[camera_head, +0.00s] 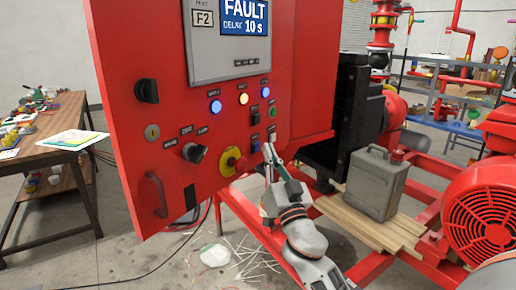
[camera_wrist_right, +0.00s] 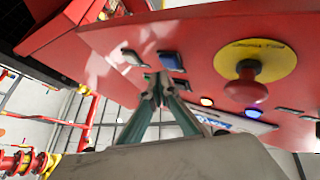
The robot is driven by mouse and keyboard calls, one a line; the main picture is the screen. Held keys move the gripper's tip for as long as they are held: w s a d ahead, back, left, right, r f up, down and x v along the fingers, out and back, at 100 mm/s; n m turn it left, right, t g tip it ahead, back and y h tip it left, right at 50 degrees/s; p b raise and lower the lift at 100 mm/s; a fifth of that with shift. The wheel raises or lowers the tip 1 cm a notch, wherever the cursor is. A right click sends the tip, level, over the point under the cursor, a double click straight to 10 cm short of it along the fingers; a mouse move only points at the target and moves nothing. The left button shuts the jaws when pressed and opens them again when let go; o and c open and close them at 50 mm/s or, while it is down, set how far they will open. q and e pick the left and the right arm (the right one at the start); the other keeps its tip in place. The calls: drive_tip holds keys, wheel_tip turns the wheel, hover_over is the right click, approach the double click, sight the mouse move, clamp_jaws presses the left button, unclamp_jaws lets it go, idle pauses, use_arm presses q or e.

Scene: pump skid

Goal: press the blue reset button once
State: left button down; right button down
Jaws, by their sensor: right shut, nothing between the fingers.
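The red control panel (camera_head: 228,135) carries a small blue button (camera_head: 255,146) to the right of the red emergency stop (camera_head: 236,162) on its yellow plate. My left gripper is not in view.
A display (camera_head: 245,20) reads FAULT, DELAY 10 s. Blue and yellowish lamps (camera_head: 243,99) glow below it. Black knobs (camera_head: 194,152) and a handle (camera_head: 156,194) stick out. A grey can (camera_head: 375,184) stands on planks at right. A wooden table (camera_head: 60,160) stands at left.

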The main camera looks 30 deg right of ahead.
drive_tip(key=shift+w, duration=0.2)
idle(0.5)
drive_tip(key=shift+w+a, duration=0.2)
drive_tip(key=shift+w+a, duration=0.15)
drive_tip(key=shift+w, duration=0.25)
idle(0.8)
drive_tip(key=shift+s, duration=0.1)
drive_tip(key=shift+s+d, duration=0.35)
drive_tip(key=shift+s, duration=0.35)
drive_tip(key=s, duration=0.1)
drive_tip(key=s+d, duration=0.1)
drive_tip(key=s, duration=0.1)
drive_tip(key=s+d+p, duration=0.1)
drive_tip(key=shift+s+d, duration=0.1)
drive_tip(key=shift+s, duration=0.1)
idle(0.4)
idle(0.6)
